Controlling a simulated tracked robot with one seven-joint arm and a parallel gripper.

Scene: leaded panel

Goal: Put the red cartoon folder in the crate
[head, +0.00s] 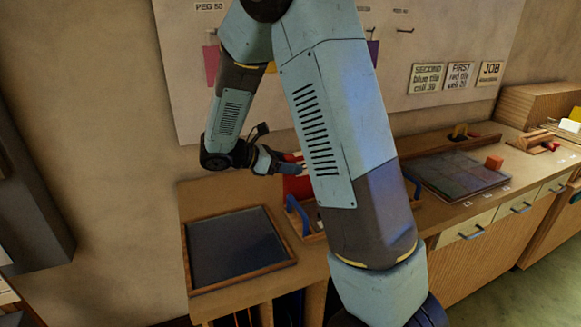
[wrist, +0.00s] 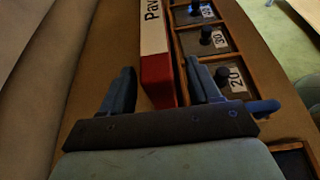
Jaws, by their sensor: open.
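The red folder (wrist: 157,75) stands upright in the wrist view, with a white label partly reading "Pav" on its face. My gripper (wrist: 165,88) is open, with one finger on each side of it. The folder is nearer the right finger and is not gripped. In the head view my gripper (head: 292,165) is at the back of the bench, and a red patch of the folder (head: 296,186) shows beside my arm. A wooden crate with blue handles (head: 291,204) is just in front, largely hidden by my arm.
A dark framed tray (head: 235,247) lies at the left of the bench. Wooden compartments with black knobs and number labels (wrist: 219,41) run right of the folder. A tile board (head: 460,178) with an orange block (head: 494,162) is farther right. The wall is close behind.

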